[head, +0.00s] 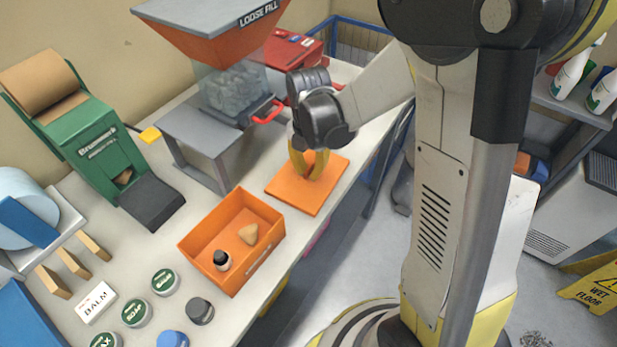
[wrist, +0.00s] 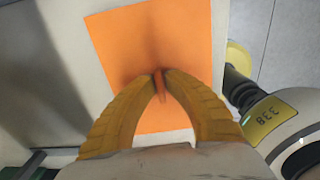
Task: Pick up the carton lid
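The carton lid (head: 284,188) is a flat orange square panel on the bench, right of the grey loose-fill stand. My gripper (head: 311,176) points down over its middle with yellow fingers. In the wrist view the lid (wrist: 125,45) lies under the fingers, and my gripper (wrist: 160,74) has its fingertips drawn together on a thin raised orange piece at the lid's middle. The lid looks flat on the bench; I cannot tell any lift. The open orange carton (head: 191,252) stands nearer the front, holding a small dark-topped jar (head: 222,261) and a tan wedge (head: 249,234).
The loose-fill dispenser (head: 200,130) stands left of the lid, with a red-handled drawer close by. A green paper dispenser (head: 105,150), several tins and a white balm box (head: 96,303) occupy the left of the bench. The bench's front edge runs close beside the lid.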

